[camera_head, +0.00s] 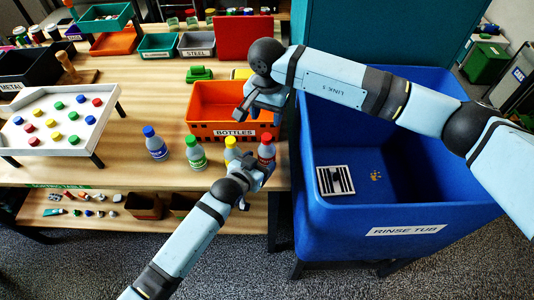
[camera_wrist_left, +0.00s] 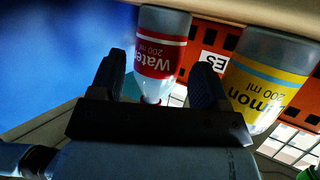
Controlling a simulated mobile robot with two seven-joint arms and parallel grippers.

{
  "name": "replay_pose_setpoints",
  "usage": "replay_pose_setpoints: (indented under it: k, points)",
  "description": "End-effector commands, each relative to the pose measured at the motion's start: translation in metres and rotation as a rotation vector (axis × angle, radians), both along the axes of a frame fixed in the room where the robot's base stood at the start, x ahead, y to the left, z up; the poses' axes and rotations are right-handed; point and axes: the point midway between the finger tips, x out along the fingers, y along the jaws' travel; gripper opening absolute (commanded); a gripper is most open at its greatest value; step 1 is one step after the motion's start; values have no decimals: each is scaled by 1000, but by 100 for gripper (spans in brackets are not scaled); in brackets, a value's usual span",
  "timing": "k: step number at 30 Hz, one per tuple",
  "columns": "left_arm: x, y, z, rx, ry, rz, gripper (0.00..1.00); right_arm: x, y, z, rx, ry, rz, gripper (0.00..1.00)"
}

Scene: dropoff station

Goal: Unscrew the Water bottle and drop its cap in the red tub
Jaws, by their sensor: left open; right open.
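The Water bottle (camera_wrist_left: 162,45), with a red and white label, appears upside down in the left wrist view. It seems to be the red-capped bottle (camera_head: 266,153) standing on the table in the head view. My left gripper (camera_wrist_left: 160,78) is open, with one finger on each side of the bottle in the picture; contact cannot be told. My right gripper (camera_head: 246,108) is open and empty above the front of the orange crate. A red box-like thing (camera_head: 244,36) at the back may be the red tub.
The Lemon bottle (camera_wrist_left: 265,80) stands close beside the Water bottle. Green-capped (camera_head: 194,152) and blue-capped (camera_head: 155,145) bottles stand further left. The orange BOTTLES crate (camera_head: 205,103) is behind them. The large blue rinse tub (camera_head: 385,212) is right of the table.

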Motion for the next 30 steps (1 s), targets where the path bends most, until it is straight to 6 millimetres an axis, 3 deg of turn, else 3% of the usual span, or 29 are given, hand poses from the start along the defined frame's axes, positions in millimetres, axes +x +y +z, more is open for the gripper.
replay_pose_setpoints:
  k: [9,21,30]
  points:
    - [35,-20,-16,0,0,0,69,0,0,0,1,0,0,51]
    - [40,-23,-19,0,0,0,69,0,0,0,1,0,0,51]
    - [39,-23,-19,0,0,0,0,0,0,0,1,0,-1,51]
